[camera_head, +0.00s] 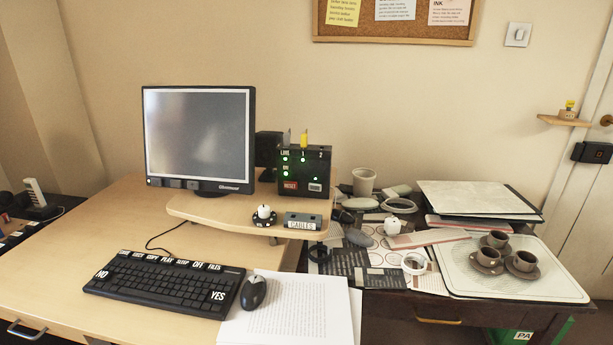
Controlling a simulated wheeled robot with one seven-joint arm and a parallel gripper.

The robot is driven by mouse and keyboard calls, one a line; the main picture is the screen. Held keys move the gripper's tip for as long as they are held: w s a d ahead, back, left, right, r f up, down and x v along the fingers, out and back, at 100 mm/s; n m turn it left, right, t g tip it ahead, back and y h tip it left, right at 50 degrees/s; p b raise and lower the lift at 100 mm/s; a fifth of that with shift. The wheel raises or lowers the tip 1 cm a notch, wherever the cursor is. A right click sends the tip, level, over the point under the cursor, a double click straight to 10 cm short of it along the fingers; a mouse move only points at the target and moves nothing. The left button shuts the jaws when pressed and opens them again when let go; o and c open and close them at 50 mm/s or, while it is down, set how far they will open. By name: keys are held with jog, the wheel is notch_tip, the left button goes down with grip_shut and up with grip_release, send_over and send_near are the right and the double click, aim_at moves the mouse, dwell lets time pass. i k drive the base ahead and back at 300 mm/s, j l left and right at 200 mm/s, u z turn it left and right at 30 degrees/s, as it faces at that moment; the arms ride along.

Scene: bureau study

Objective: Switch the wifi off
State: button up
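A black box (325,166) with several lit green lights stands on the raised wooden shelf (215,208) of the desk, right of the monitor. It looks like the wifi router. Its front has small labels along the top, a red label (290,186) reading RESET at lower left and a grey label or button (315,187) at lower right, too small to read. A yellow piece and a grey piece stick up behind its top. My gripper is not in view.
On the shelf, a small white knob on a dark base (264,214) and a grey box labelled CABLES (303,221) stand in front of the black box. The monitor (199,135) is on its left. A white cup (364,181) and clutter are on its right. A keyboard (165,284) lies in front.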

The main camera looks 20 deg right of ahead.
aim_at(312, 186)
jog(key=i+j+z, duration=0.2)
jog(key=i, duration=0.25)
jog(key=i+j+z, duration=0.2)
jog(key=i+j, duration=0.2)
jog(key=i, duration=0.1)
